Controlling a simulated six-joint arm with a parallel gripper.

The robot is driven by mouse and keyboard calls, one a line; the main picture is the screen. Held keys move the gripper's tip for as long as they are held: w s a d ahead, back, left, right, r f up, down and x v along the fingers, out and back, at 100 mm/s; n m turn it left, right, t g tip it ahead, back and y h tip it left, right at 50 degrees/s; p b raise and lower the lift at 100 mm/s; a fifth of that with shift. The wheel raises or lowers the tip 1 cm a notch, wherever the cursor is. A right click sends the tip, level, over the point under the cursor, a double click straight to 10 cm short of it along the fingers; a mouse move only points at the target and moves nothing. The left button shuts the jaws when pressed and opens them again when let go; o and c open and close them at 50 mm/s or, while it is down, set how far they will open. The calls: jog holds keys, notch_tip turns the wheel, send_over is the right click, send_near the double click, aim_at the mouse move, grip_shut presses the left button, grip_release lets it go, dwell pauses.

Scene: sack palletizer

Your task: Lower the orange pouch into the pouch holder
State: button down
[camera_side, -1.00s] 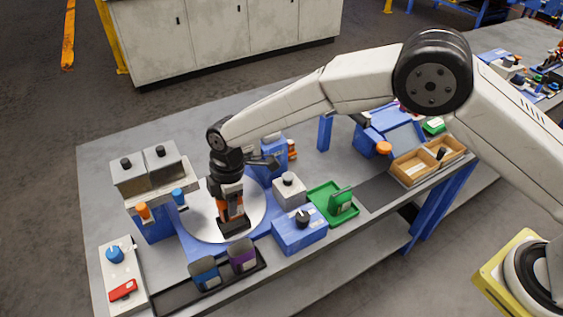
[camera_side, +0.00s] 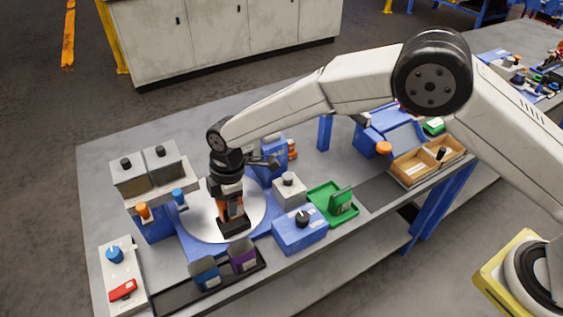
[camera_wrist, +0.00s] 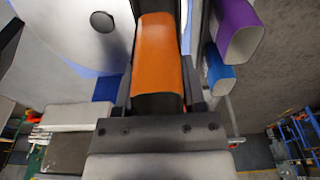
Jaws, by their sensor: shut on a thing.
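The orange pouch (camera_side: 233,216) is upright between the fingers of my gripper (camera_side: 231,203), which is shut on it and points down. The pouch's lower end is at the black pouch holder (camera_side: 234,227) on the white round plate (camera_side: 200,222). How deep the pouch sits in the holder cannot be told. In the wrist view the orange pouch (camera_wrist: 158,50) fills the middle, with a finger of my gripper (camera_wrist: 160,92) on each side and black holder parts at its ends.
A blue pouch (camera_side: 206,273) and a purple pouch (camera_side: 242,256) stand in a black rack in front. Two grey hoppers (camera_side: 150,170) stand left of the plate. A blue box with a black knob (camera_side: 299,230) and a green tray (camera_side: 322,192) are to the right.

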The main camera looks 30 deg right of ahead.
jog(key=shift+f, duration=2.1)
dwell(1.9)
jog(key=shift+c, duration=0.4)
grip_release()
jog(key=shift+r, duration=0.1)
jog(key=shift+r, duration=3.9)
jog(key=shift+d, duration=0.15)
